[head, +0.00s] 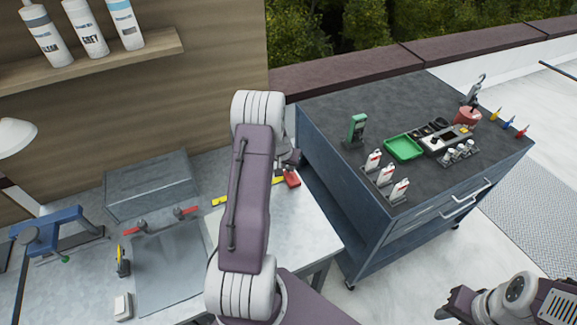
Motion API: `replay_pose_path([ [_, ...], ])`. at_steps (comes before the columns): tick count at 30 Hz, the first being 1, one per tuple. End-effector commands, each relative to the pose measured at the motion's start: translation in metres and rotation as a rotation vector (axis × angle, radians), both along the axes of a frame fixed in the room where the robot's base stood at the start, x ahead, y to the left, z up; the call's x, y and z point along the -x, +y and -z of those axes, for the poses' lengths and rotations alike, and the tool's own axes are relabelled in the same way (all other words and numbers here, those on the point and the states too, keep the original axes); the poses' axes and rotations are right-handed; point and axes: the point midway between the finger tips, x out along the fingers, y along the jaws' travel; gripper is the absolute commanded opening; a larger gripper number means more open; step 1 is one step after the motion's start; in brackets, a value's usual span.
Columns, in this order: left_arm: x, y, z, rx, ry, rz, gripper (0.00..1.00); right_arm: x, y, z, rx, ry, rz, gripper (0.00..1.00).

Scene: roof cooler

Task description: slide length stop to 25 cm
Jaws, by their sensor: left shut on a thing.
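The red length stop (292,179) sits at the right end of the bench, by the yellow scale strip (277,181). My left gripper (290,162) is at the stop and shut on it; my forearm hides much of the strip and part of the grip. Another piece of the yellow strip shows left of my forearm. The numbers on the scale are too small to read. My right gripper (452,303) is at the lower right, over the floor, away from the bench; its finger gap is not clear.
The bench (312,222) holds a grey box (151,185), a grey sheet (170,265) with red-handled clamps, and a blue tool (48,232). A blue tool cart (345,195) stands right of the bench, with a green tray (403,147) and bottles on top. A shelf with bottles hangs upper left.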

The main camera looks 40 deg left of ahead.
Motion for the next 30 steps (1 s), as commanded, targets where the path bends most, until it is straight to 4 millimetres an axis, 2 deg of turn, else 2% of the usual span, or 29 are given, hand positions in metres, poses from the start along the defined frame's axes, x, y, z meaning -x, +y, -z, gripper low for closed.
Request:
replay_pose_path([
  [3,-0.002,-0.001,-0.001,0.000,-0.003,0.003,0.00,0.000,0.000,0.000,0.000,0.000,0.000,0.36],
  [4,-0.002,-0.001,-0.001,0.000,-0.003,0.003,0.25,0.000,0.000,0.000,0.000,0.000,0.000,0.36],
  [6,-0.002,-0.001,-0.001,0.000,-0.003,0.003,0.41,0.000,0.000,0.000,0.000,0.000,0.000,0.36],
  [17,0.000,-0.001,-0.005,0.000,-0.002,0.002,0.41,0.000,0.000,0.000,0.000,0.000,0.000,0.36],
  [20,0.005,-0.003,-0.019,-0.002,-0.004,0.001,0.41,0.000,0.000,0.001,0.000,0.000,0.000,0.36],
  [27,0.023,-0.010,-0.066,-0.004,-0.004,0.003,0.41,0.000,0.000,0.004,0.000,0.000,0.000,0.36],
  [30,0.028,-0.012,-0.078,-0.003,-0.003,0.004,0.41,0.000,0.000,0.005,0.000,0.000,0.000,0.36],
])
